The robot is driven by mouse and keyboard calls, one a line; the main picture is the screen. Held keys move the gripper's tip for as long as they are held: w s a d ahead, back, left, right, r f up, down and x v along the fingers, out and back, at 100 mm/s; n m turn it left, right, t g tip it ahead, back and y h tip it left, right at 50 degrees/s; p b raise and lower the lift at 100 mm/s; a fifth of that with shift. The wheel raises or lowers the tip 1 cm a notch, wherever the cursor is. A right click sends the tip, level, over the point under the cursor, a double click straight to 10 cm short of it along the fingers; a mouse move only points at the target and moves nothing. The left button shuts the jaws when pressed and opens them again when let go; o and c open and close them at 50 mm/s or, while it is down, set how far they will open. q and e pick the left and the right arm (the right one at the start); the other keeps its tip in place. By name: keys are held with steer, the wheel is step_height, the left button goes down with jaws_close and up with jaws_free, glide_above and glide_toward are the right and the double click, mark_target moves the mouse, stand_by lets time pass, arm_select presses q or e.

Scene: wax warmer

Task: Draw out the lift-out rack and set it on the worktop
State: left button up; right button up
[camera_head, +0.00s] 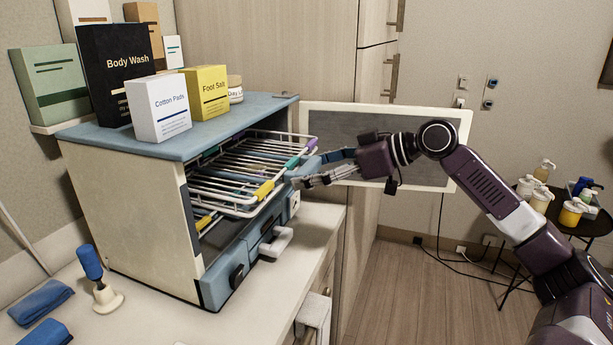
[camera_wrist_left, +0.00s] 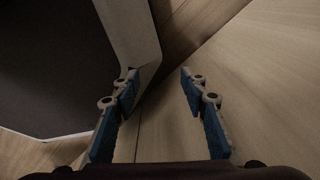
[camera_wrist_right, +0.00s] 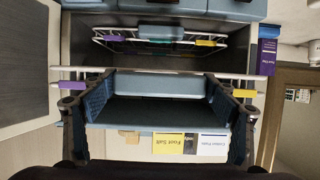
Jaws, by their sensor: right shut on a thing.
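The wire lift-out rack (camera_head: 232,183), with purple, teal and yellow clips, juts partly out of the upper part of the blue-and-cream warmer cabinet (camera_head: 140,220). My right gripper (camera_head: 302,174) is at the rack's front edge. In the right wrist view its fingers are closed on both sides of the rack's light blue handle (camera_wrist_right: 160,84). A second rack (camera_wrist_right: 160,42) shows further inside, lower in the cabinet. The pale worktop (camera_head: 150,322) runs under and in front of the cabinet. My left gripper (camera_wrist_left: 160,85) is open and empty, with wood-toned surfaces beyond it.
Boxes, including a white one (camera_head: 160,108) and a yellow one (camera_head: 206,92), stand on the cabinet. A grey framed panel (camera_head: 340,125) stands behind my right arm. A blue-handled tool in a holder (camera_head: 106,298) and blue cloths (camera_head: 42,302) occupy the worktop's left.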

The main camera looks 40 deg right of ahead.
steer(key=shift+s+d+b, duration=0.4)
steer(key=shift+s+b, duration=0.15)
steer(key=shift+s, duration=0.05)
steer(key=s+d+b, duration=0.3)
steer(key=s, duration=0.2)
stand_by(1.0)
steer(key=shift+s+d+b, duration=0.1)
steer(key=shift+s+b, duration=0.1)
steer(key=shift+b, duration=0.1)
steer(key=shift+s+d+r, duration=0.1)
steer(key=shift+s+d, duration=0.35)
steer(key=shift+s, duration=0.3)
